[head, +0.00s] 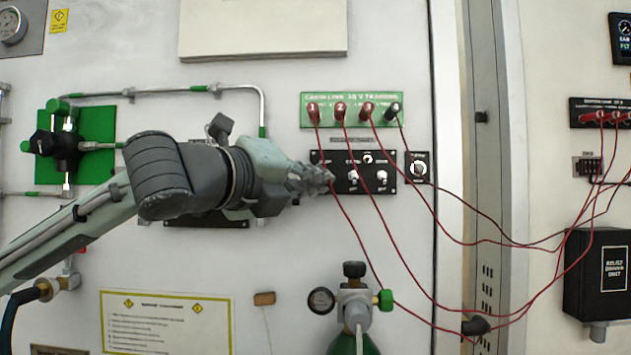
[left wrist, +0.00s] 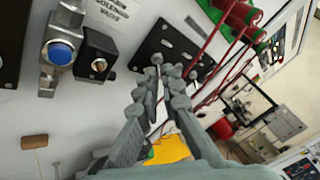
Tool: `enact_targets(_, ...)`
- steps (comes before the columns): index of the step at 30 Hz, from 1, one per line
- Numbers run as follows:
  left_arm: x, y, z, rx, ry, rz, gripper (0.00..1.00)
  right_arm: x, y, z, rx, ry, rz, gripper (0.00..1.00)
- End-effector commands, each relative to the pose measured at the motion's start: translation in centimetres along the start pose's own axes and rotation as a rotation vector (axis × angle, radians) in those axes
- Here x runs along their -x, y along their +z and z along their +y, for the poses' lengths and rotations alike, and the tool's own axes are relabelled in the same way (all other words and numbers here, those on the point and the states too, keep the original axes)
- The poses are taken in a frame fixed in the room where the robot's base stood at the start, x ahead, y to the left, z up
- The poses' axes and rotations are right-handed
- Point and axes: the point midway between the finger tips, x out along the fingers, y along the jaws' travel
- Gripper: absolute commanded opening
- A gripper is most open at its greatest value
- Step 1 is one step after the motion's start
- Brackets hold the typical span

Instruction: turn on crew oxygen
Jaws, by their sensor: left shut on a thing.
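A black switch panel (head: 400,186) is on the white wall, under a green strip with red and black plugs. It carries pale knobs (head: 382,177) and a small toggle (head: 368,158); its lettering is too small to read. My left gripper (head: 326,178) reaches in from the left, with its fingertips over the panel's left part. In the left wrist view the fingertips (left wrist: 164,72) meet at the black panel (left wrist: 182,42), closed around a small pale switch that they mostly hide. I cannot tell the switch's position. My right gripper is in neither view.
A green oxygen bottle with a valve (head: 355,305) stands below. A blue button (left wrist: 60,53) shows in the left wrist view.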

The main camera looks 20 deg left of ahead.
Motion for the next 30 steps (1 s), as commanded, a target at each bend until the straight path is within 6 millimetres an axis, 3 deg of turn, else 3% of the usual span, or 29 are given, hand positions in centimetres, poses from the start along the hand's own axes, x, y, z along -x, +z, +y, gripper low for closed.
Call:
enact_targets(13,0.1,0.6,-0.8,0.11,0.126,0.111,0.0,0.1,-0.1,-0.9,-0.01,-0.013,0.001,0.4)
enact_targets(30,-0.3,1.9,-2.1,0.368,0.436,0.385,0.0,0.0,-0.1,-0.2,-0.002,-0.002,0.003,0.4)
